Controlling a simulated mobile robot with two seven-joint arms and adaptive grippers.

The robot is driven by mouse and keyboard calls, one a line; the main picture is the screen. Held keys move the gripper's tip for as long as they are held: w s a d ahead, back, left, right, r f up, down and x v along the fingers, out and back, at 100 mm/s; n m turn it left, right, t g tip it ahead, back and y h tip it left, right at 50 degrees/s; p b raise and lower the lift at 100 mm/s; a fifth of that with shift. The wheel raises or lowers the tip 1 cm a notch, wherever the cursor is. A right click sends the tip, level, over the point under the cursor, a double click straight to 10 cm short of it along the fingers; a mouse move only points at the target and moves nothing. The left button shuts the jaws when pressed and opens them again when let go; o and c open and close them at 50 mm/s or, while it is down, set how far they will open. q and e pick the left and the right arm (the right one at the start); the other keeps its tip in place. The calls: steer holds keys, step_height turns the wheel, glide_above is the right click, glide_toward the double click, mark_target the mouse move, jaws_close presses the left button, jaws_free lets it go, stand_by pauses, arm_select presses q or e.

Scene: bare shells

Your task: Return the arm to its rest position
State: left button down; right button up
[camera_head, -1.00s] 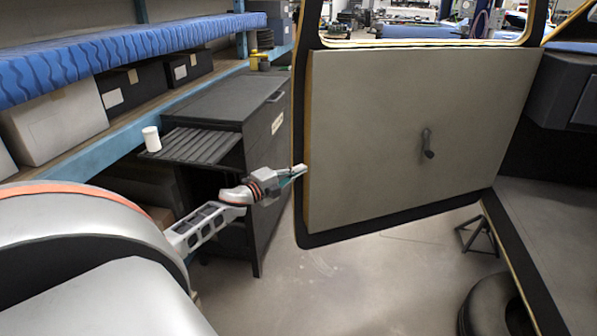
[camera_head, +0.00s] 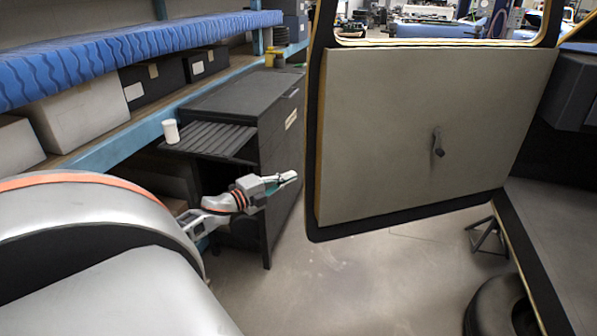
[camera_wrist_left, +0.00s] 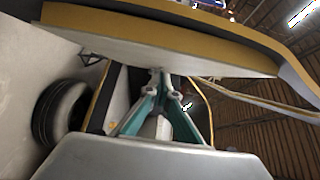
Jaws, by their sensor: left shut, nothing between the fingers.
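My left gripper (camera_head: 288,178) shows in the head view at the end of my left arm, in front of the dark cabinet and just left of the door's edge. It is shut with nothing in it. In the left wrist view its teal fingers (camera_wrist_left: 160,100) come together at the tips, close to the door (camera_wrist_left: 150,40). In the head view the open vehicle door (camera_head: 420,130) has a grey panel and a dark crank handle (camera_head: 438,143). I cannot tell whether the fingertips touch the door. My right gripper is not in view.
A dark cabinet (camera_head: 275,100) stands behind my left arm, with a white cup (camera_head: 171,131) on its ribbed shelf (camera_head: 215,141). Shelving with a white box (camera_head: 80,118) runs along the left. A tyre (camera_head: 495,306) lies at the lower right. The floor (camera_head: 350,285) below the door is clear.

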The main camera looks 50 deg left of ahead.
arm_select(q)
steer(key=shift+s, duration=0.25)
steer(key=s+d+f+n+g, duration=0.2)
steer(key=s+d+f+n, duration=0.25)
steer(key=d+f, duration=0.6)
steer(key=s+d+f+n+g, duration=0.2)
steer(key=s+d+f+n, duration=0.3)
steer(key=d+f, duration=0.5)
steer(key=s+d+f+n+g, duration=0.1)
steer(key=s+d, duration=0.3)
steer(key=d, duration=0.3)
steer(key=s+d+f+n+g+h+p, duration=0.1)
steer(key=s+d+f+n, duration=0.1)
steer(key=s+d, duration=0.3)
steer(key=s+d+f+n+g, duration=0.1)
steer(key=s+d, duration=0.4)
steer(key=d, duration=0.6)
steer(key=shift+s+d+f+n+h, duration=0.2)
steer(key=shift+n+h, duration=0.1)
steer(key=shift+n, duration=0.15)
steer(key=shift+a, duration=0.1)
